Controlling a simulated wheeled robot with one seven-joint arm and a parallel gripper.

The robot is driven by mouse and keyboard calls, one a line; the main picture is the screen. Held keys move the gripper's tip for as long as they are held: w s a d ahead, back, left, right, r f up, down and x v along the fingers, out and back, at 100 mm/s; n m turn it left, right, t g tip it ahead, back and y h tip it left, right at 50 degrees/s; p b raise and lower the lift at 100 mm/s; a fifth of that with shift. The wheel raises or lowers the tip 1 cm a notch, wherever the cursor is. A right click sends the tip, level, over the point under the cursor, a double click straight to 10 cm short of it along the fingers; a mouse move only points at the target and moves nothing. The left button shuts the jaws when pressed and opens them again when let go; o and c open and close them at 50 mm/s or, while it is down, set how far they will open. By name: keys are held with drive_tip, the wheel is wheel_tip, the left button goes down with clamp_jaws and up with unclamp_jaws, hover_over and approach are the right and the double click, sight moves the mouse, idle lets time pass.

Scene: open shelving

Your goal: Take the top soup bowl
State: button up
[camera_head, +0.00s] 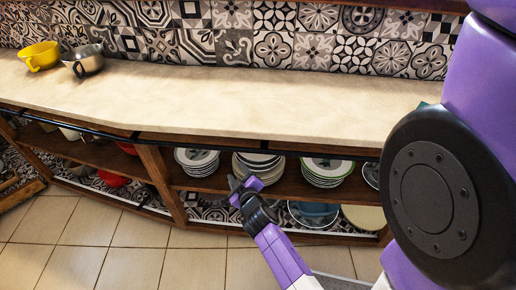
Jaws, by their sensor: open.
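My gripper (243,182) is at the front of the open shelving, its jaws open and small in the picture. It is in front of the middle dish stack (258,160), a pile of pale round dishes on the upper shelf, and hides part of it. I cannot tell whether it touches the stack. A left dish stack (197,160) and a right dish stack with a green-rimmed top (327,170) stand on the same shelf. From here I cannot tell for sure which stack is the soup bowls.
The counter (240,90) overhangs the shelf closely above the stacks. A wooden upright (160,178) stands left of them. Blue dishes (314,213) sit below. The tiled floor (120,255) is clear.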

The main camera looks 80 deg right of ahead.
sight(242, 154)
drive_tip(key=shift+g, duration=0.4)
drive_tip(key=d, duration=0.6)
drive_tip(key=shift+s+d+f, duration=0.1)
drive_tip(key=shift+s+f, duration=0.2)
drive_tip(key=shift+f, duration=0.05)
drive_tip(key=shift+r+b+x, duration=0.15)
drive_tip(key=shift+b+x, duration=0.25)
drive_tip(key=shift+x, duration=1.1)
drive_tip(key=shift+r+b+x, duration=0.1)
drive_tip(key=shift+b+x, duration=0.3)
drive_tip(key=shift+x, duration=1.1)
drive_tip(key=shift+d, duration=0.1)
drive_tip(key=shift+s, duration=0.1)
drive_tip(key=shift+c, duration=0.4)
clamp_jaws()
drive_tip(key=shift+r, duration=0.2)
